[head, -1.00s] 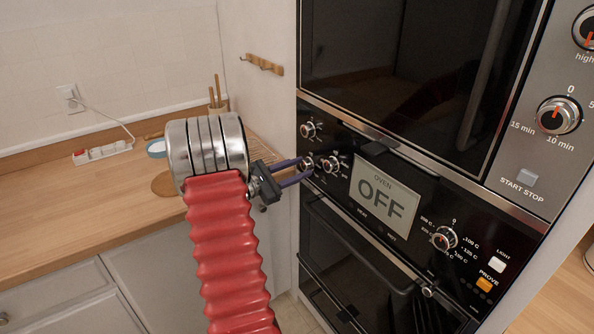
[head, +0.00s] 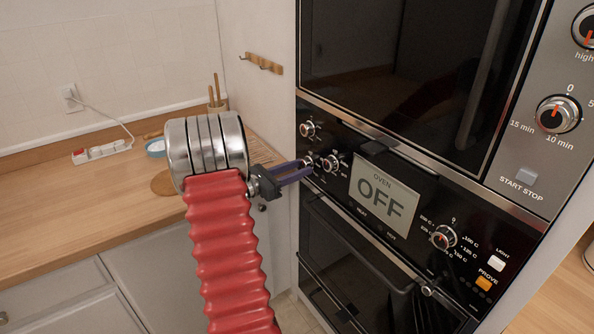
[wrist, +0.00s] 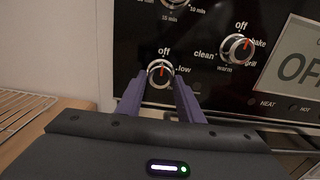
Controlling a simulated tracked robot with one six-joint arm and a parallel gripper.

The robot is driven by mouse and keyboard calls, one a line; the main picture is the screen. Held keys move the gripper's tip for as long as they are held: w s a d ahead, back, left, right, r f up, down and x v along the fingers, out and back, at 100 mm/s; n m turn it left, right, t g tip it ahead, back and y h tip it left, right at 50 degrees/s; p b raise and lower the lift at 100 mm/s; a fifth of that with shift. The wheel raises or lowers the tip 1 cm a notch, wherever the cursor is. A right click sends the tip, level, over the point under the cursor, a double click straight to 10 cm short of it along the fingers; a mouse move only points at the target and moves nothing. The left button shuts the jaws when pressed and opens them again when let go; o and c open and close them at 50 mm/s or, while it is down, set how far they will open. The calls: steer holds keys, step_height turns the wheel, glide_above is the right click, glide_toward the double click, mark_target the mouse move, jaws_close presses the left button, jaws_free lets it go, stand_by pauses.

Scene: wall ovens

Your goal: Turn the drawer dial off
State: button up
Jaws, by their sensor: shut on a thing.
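The drawer dial (wrist: 160,74) is a small silver knob with a red pointer, labelled "off" above and "low" to its right. In the wrist view its red pointer stands about upright, toward "off". My gripper (wrist: 160,82) has its two purple fingers on either side of this dial, shut on it. In the head view my gripper (head: 308,163) reaches from the left to the black control panel (head: 330,185), and its fingertips mostly hide the dial.
A second dial (wrist: 237,49) with "off", "clean" and "bake" sits close right of the fingers. An oven display (head: 385,198) reads OFF. A timer dial (head: 307,129) is above. A wooden counter (head: 90,200) lies left.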

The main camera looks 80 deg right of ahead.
steer(key=o, duration=1.1)
steer(key=shift+c, duration=0.2)
steer(key=v, duration=1.3)
steer(key=shift+w+a, duration=0.25)
steer(key=shift+w, duration=0.05)
